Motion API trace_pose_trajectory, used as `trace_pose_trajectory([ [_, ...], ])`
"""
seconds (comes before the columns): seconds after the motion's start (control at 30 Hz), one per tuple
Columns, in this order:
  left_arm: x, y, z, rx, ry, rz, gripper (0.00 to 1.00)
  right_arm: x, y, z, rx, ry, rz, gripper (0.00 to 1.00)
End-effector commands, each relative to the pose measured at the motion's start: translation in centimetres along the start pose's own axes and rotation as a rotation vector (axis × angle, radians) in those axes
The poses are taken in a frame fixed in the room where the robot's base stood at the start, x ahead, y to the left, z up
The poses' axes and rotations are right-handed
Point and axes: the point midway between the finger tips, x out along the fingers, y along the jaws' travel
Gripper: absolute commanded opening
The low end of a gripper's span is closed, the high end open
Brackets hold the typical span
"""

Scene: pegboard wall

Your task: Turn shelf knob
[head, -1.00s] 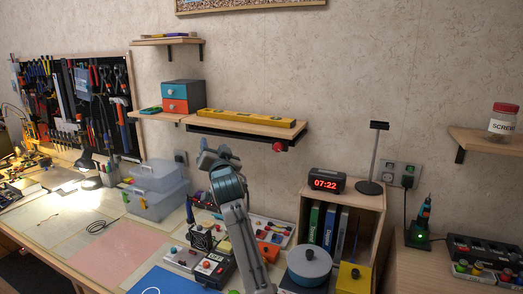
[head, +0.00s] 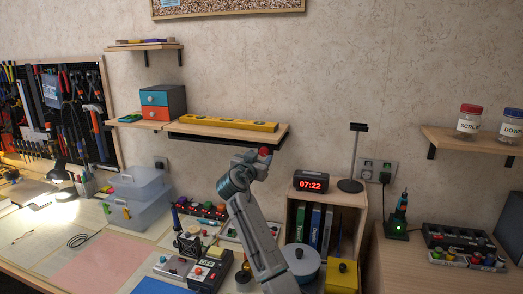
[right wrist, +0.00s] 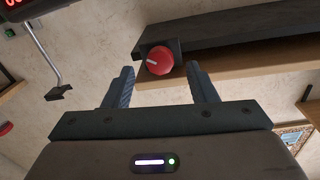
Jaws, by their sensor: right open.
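The red shelf knob (head: 265,151) sits at the right end of the dark bar under the wooden shelf (head: 228,131). In the right wrist view the knob (right wrist: 159,61) is round with a white pointer line and stands out from the end of the dark bar (right wrist: 230,35). My right gripper (head: 253,160) is at the knob in the head view. In the right wrist view my right gripper (right wrist: 160,85) is open, its two fingers on either side of the knob's line, with the knob seen just beyond the fingertips. I cannot tell whether they touch. My left gripper is out of view.
A yellow level (head: 228,124) lies on the shelf. A red-digit clock (head: 311,181) and a dark stand (head: 353,160) are on the wooden cabinet (head: 352,197) to the right. Control boxes (head: 211,268) and clear bins (head: 137,193) stand on the bench below.

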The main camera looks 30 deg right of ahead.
Motion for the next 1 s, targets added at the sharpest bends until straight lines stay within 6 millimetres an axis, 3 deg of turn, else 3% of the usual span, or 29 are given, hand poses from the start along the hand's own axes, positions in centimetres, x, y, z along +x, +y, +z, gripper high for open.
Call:
trace_pose_trajectory([
  [0.2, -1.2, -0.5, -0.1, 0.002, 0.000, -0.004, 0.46, 2.6, 0.0, -0.1, -0.001, -0.001, 0.001, 0.52],
  [0.57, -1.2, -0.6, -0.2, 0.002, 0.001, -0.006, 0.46, 3.2, 0.0, 0.1, 0.001, 0.000, -0.001, 0.52],
  [0.8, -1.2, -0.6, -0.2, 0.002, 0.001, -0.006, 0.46, 3.2, 0.0, 0.1, 0.001, -0.001, -0.001, 0.07],
  [1.0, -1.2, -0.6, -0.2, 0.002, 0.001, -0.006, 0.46, 3.2, 0.0, 0.1, -0.008, 0.000, -0.001, 0.08],
])
